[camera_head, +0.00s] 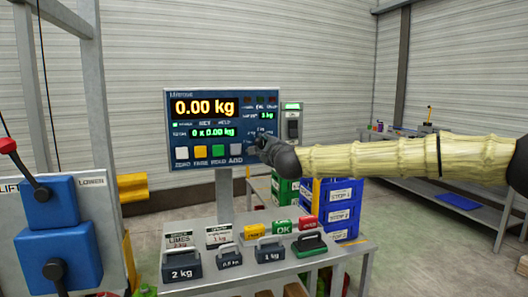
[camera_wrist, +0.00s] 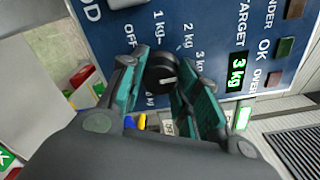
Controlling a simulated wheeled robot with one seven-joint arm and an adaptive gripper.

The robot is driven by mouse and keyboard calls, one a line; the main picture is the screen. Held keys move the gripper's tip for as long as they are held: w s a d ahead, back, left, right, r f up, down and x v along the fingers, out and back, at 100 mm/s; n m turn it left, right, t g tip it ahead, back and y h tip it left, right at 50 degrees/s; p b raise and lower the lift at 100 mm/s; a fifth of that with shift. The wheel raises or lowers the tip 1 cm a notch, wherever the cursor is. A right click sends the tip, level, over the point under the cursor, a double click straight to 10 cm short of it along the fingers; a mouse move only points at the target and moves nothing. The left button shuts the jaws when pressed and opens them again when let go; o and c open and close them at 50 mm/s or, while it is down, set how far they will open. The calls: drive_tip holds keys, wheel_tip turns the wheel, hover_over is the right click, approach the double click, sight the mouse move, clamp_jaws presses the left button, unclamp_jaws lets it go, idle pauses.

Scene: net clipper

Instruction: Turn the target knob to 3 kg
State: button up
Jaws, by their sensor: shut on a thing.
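The target knob (camera_wrist: 160,70) is a round dark knob on the blue scale panel, with a pale pointer mark on its face. Labels OFF, 1 kg, 2 kg and 3 kg stand around it, and another label is partly hidden. The small green target display (camera_wrist: 236,72) reads 3 kg; it also shows in the head view (camera_head: 268,116). My gripper (camera_wrist: 163,73) has its teal fingers on either side of the knob and is shut on it. In the head view my dark gripper (camera_head: 266,146) is at the panel's lower right and hides the knob.
The scale panel (camera_head: 204,142) reads 0.00 kg and stands on a post. A bench (camera_head: 333,252) with labelled weights (camera_head: 182,264) lies below. Blue and green bins (camera_head: 342,194) stand behind my arm. A lever station (camera_head: 50,205) is at the left.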

drive_tip(key=shift+d+r, duration=0.1)
drive_tip(key=shift+r, duration=0.05)
idle(0.4)
drive_tip(key=o, duration=1.1)
drive_tip(key=shift+w, duration=0.1)
drive_tip(key=shift+c, duration=0.2)
drive_tip(key=v, duration=1.2)
